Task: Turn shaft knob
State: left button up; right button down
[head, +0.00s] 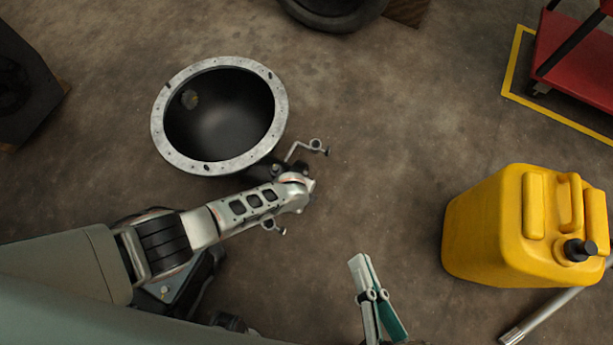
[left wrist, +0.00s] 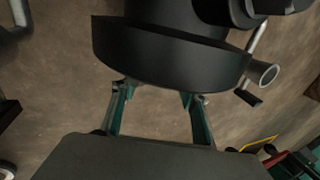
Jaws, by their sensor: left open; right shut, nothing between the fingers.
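A silver slotted shaft housing (head: 250,205) lies across the left middle of the head view, with a ribbed black section (head: 163,242) behind it. Small bent levers with rounded ends (head: 315,145) stick out near its tip. I cannot tell which part is the shaft knob. My left gripper (left wrist: 160,95) is open in the left wrist view. Its two teal fingers point at the lower edge of a round black part (left wrist: 165,60), with nothing seen gripped. My right gripper (head: 359,259) is shut and empty, low in the head view, right of the housing and apart from it.
A big black bowl with a metal flange (head: 275,130) stands beyond the housing. A yellow canister (head: 480,235) stands at the right, with a metal tube (head: 540,318) below it. A red cart (head: 580,60) is at the top right. Bare floor (head: 390,150) lies between.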

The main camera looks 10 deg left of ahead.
pick_arm(q)
jog(key=shift+w+f, duration=0.2)
jog(key=c, duration=1.1)
jog(key=shift+w, duration=0.15)
jog(key=shift+w+r+g, duration=0.1)
jog(key=shift+g, duration=0.2)
jog(key=shift+y, duration=0.3)
jog(key=shift+g, duration=0.3)
jog(key=o, duration=1.1)
